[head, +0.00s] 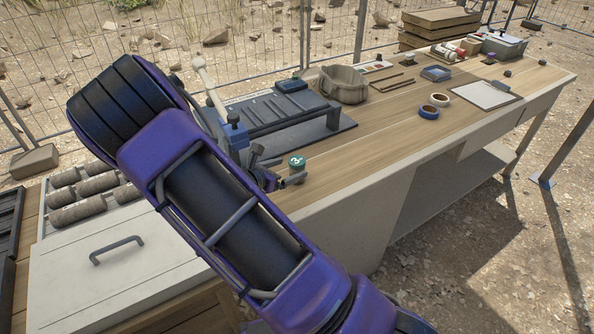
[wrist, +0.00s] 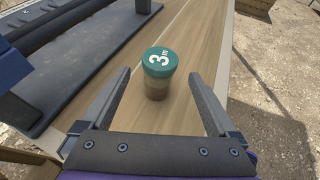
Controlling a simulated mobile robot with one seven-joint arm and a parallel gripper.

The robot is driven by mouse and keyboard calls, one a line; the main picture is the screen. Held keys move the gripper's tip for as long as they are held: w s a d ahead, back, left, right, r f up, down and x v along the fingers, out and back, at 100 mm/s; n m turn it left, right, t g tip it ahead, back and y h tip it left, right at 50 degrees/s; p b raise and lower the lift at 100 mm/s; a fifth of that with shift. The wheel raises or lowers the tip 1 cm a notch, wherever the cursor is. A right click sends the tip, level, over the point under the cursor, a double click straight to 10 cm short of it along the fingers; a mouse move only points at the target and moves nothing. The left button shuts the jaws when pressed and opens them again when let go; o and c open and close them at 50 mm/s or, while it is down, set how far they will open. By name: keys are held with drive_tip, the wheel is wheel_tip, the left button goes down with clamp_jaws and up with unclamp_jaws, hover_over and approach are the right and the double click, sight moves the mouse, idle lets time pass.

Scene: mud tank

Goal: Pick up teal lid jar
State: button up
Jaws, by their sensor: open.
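The teal lid jar (wrist: 158,72) stands upright on the wooden table in the wrist view. Its teal lid bears a white "3" and its lower body looks brown. In the head view the jar (head: 297,163) shows its lid near the table's front edge, with its lower part partly hidden by my gripper. My gripper (wrist: 158,85) is open and empty. Its two fingers lie left and right of the jar, apart from it, with the jar between and slightly beyond the tips.
A dark metal frame with a base plate (head: 340,124) stands close left of the jar. A grey bin (head: 343,85), tape rolls (head: 429,112) and a clipboard (head: 486,95) lie farther along the table. The table's front edge is close on the right of the jar.

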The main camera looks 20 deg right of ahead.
sight(303, 163)
drive_tip(key=x, duration=0.8)
drive_tip(key=shift+w+d+f, duration=0.1)
clamp_jaws()
idle(0.4)
